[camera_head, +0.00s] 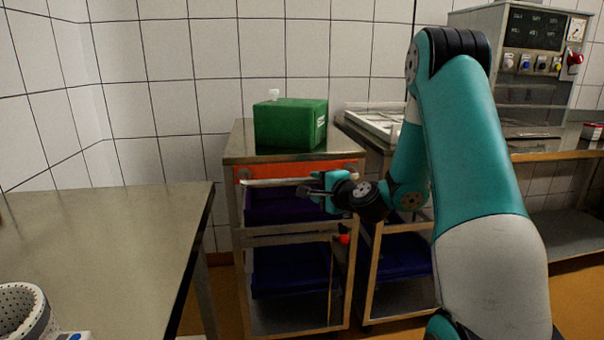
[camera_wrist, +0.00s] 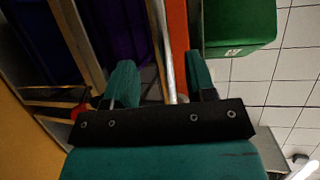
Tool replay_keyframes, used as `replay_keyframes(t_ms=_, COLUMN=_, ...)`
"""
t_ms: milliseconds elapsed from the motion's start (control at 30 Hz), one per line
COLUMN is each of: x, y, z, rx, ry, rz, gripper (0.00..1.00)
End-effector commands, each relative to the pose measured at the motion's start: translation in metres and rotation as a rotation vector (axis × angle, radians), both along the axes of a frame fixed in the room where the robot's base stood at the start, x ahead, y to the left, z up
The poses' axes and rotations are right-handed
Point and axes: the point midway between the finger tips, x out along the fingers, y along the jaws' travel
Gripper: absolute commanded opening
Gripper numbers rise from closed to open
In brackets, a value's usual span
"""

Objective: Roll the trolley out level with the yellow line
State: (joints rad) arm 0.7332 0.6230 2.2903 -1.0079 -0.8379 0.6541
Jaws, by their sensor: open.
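The trolley (camera_head: 291,156) is a metal frame with a steel top, an orange front strip (camera_head: 252,171) and a pale handle bar (camera_head: 272,182) across its front. It stands against the tiled wall, beside a second metal unit. My gripper (camera_head: 312,192) is at the right part of the handle bar. In the wrist view, my gripper (camera_wrist: 163,82) is open and the handle bar (camera_wrist: 163,40) runs between its two fingers. I cannot tell whether either finger touches the bar. I cannot make out a yellow line on the orange-yellow floor (camera_head: 222,290).
A green box (camera_head: 289,124) stands on the trolley top. Dark blue and purple crates (camera_head: 290,270) sit on its shelves. A steel table (camera_head: 110,225) is at the left, close to the trolley. A bench with a control cabinet (camera_head: 530,65) is at the right.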

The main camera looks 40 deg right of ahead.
Motion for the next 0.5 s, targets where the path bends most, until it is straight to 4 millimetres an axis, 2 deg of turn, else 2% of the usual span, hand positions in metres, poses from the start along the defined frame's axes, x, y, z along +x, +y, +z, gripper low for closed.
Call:
replay_keyframes(t_ms=33, x=0.013, y=0.0, z=0.001, rx=-0.002, ry=0.001, rz=0.006, gripper=0.51)
replay_keyframes(t_ms=200, x=0.047, y=-0.004, z=-0.007, rx=-0.002, ry=0.0, rz=0.004, gripper=0.51)
replay_keyframes(t_ms=300, x=0.063, y=-0.007, z=-0.01, rx=-0.001, ry=0.0, rz=0.003, gripper=0.51)
replay_keyframes(t_ms=500, x=0.079, y=-0.009, z=-0.014, rx=0.0, ry=0.0, rz=0.001, gripper=0.51)
